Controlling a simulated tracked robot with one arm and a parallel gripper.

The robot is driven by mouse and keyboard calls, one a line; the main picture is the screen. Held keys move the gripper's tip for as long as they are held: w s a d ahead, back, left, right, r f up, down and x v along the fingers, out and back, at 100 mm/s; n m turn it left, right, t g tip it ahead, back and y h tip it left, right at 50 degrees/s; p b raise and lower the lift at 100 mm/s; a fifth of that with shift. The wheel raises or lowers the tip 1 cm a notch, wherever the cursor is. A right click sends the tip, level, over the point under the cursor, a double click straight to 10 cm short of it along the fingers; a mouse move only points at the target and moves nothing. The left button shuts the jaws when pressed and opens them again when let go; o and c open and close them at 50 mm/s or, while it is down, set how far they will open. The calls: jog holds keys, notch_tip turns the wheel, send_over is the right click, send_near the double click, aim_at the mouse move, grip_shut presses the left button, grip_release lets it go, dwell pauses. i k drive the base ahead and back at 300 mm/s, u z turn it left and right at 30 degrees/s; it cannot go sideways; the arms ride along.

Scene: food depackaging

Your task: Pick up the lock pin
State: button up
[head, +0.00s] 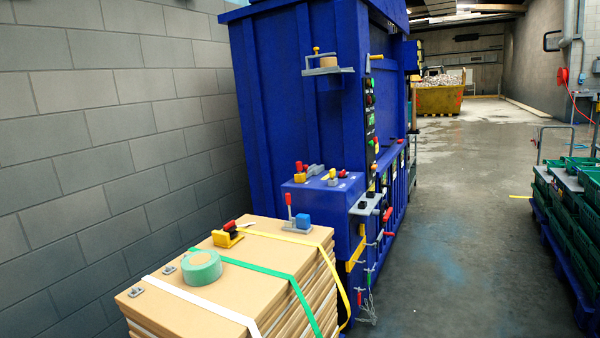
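I cannot tell for sure which item is the lock pin. A yellow T-shaped handle (317,51) stands upright on a grey bracket shelf (335,71) high on the blue baler (290,95). A red-handled piece (387,214) sits at a grey plate on the baler's front corner. A small red item (360,298) hangs low beside pale cords or chains. My gripper is not in view, and nothing is seen held.
A strapped cardboard stack (250,258) stands in front, bearing green tape (201,267), a yellow tool (228,236) and a red-handled clamp (296,222). Green crates (570,205) stand at right. A grey block wall (100,120) closes the left. The floor (460,220) between is clear.

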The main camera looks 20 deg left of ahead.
aim_at(299, 164)
jog(key=z, duration=0.25)
jog(key=i, duration=2.8)
jog(key=u, duration=0.25)
jog(key=i, duration=1.25)
jog(key=u, duration=0.75)
jog(key=i, duration=1.5)
jog(key=u, duration=0.45)
